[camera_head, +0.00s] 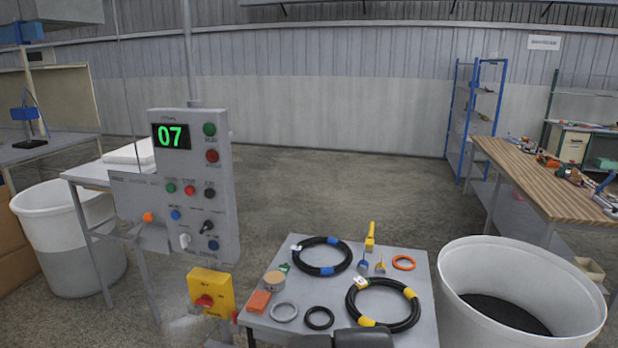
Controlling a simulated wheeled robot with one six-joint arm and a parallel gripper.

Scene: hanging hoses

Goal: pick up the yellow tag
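A small yellow piece (380,267), which looks like the yellow tag, lies on the grey table (425,320). It is beside a similar blue piece (363,266), between the two black hose coils. It is too small to make out its exact shape. A taller yellow object (370,238) stands at the table's back edge, just behind it. My gripper is not visible. Dark grey rounded shapes at the bottom edge may be part of my arm.
A blue-banded hose coil (322,270) and a yellow-banded hose coil (415,312) lie on the table. Around them are an orange ring (403,262), a grey ring (284,312), a dark ring (320,318) and an orange block (258,301). A white bin (583,300) stands right; a control panel (225,215) stands left.

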